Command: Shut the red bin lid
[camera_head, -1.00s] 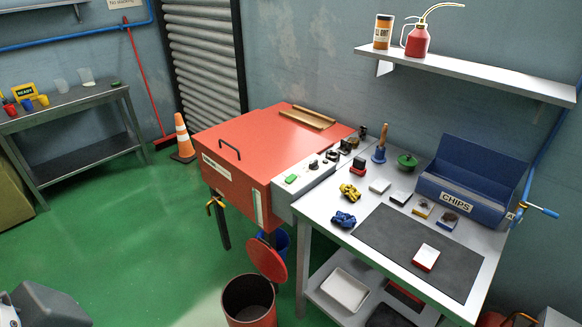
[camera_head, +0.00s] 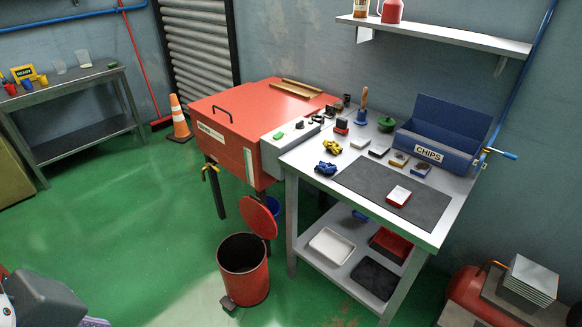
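The red bin (camera_head: 243,271) stands on the green floor in the lower middle of the head view. Its round red lid (camera_head: 259,217) is open, tilted up at the bin's back right edge. A dark pedal (camera_head: 228,304) shows at the bin's front foot. The bin's inside looks dark. A grey and white part of my own body shows at the lower left corner, well left of the bin. I cannot make out gripper fingers there, and my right gripper is not in view.
The metal workbench (camera_head: 427,239) with a lower shelf stands right of the bin. The red cabinet (camera_head: 227,146) stands behind it. A red tank (camera_head: 468,290) is at the lower right. The green floor left of the bin is clear.

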